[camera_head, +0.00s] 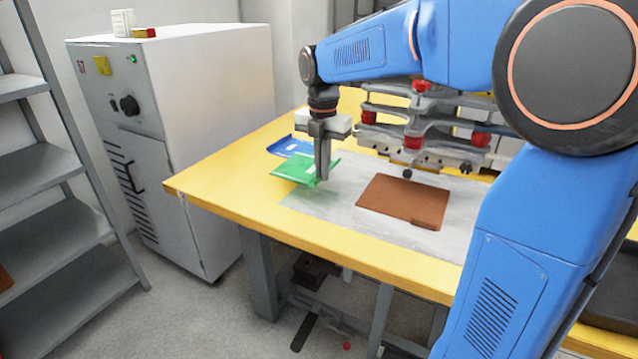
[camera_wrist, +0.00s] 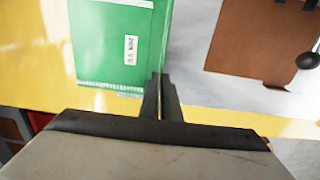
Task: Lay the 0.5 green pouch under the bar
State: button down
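The green pouch (camera_head: 300,168) is at the left of the yellow table in the head view, partly over a blue pouch (camera_head: 290,147). It also shows in the wrist view (camera_wrist: 110,50) with a small white printed label. My gripper (camera_head: 322,178) points down at the pouch's right edge. In the wrist view its fingertips (camera_wrist: 160,80) are close together with that edge running in between them, so it looks shut on the pouch. The grey bar (camera_head: 440,160) of the welding machine is at the back, right of my gripper, partly hidden by my arm.
A brown sheet (camera_head: 402,202) lies on a grey mat (camera_head: 330,205) in front of the bar. The yellow table's (camera_head: 215,185) front left is bare. A white cabinet (camera_head: 210,90) and grey shelves (camera_head: 60,230) stand at the left.

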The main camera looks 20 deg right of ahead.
aim_at(322, 197)
jog(key=shift+f, duration=2.45)
jog(key=shift+f, duration=0.1)
jog(key=c, duration=2)
grip_release()
notch_tip(322, 197, up, 12)
jog(key=shift+r, duration=0.1)
